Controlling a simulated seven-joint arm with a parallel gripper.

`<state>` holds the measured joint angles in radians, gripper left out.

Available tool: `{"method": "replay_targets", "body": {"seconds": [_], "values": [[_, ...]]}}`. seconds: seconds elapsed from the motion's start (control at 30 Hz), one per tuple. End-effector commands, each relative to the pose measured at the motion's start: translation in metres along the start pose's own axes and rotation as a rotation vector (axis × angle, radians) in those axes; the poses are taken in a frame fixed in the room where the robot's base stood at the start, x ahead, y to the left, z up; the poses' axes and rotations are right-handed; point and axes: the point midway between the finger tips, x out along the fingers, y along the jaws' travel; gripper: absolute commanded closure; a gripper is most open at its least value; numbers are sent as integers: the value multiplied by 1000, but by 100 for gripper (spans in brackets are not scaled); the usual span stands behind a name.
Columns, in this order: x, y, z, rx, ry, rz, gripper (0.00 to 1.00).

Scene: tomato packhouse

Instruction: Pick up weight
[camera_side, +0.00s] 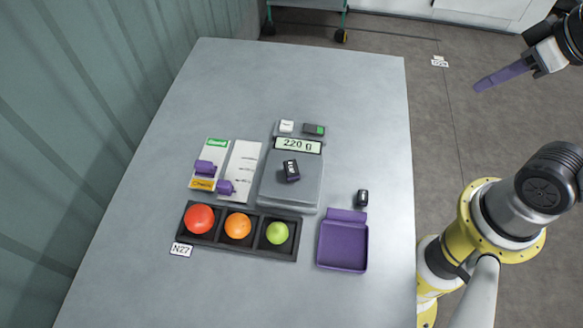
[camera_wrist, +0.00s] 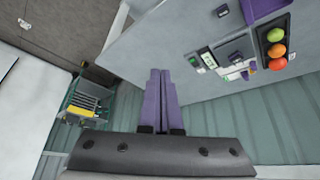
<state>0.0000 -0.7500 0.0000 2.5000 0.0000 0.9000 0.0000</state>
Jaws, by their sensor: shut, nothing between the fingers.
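A small dark weight (camera_side: 291,171) with white marking lies on the pan of the grey scale (camera_side: 276,191), whose display reads 220 g. A second small dark weight (camera_side: 362,198) stands on the table just behind the purple tray (camera_side: 343,246). My gripper (camera_side: 478,87) is at the upper right, off the table's right side and well apart from both weights. Its purple fingers are shut and empty; they also show together in the wrist view (camera_wrist: 160,75).
A black holder (camera_side: 187,238) with red, orange and green tomatoes stands at the table's front. Two white cards (camera_side: 243,170) with purple clips lie left of the scale. A white button (camera_side: 286,126) and a dark one (camera_side: 314,129) sit behind it. The table's back is clear.

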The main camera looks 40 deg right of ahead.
Motion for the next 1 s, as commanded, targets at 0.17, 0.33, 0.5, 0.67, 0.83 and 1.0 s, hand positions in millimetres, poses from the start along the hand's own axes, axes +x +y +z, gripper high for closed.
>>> {"method": "replay_targets", "body": {"seconds": [0.17, 0.33, 0.5, 0.67, 0.83, 1.0], "values": [[0, 0, 0, 0, 0, 0, 95], [0, 0, 0, 0, 0, 0, 64], [0, 0, 0, 0, 0, 0, 33], [0, 0, 0, 0, 0, 0, 18], [0, 0, 0, 0, 0, 0, 18], [-2, 0, -1, -55, -2, 0, 18]]}}
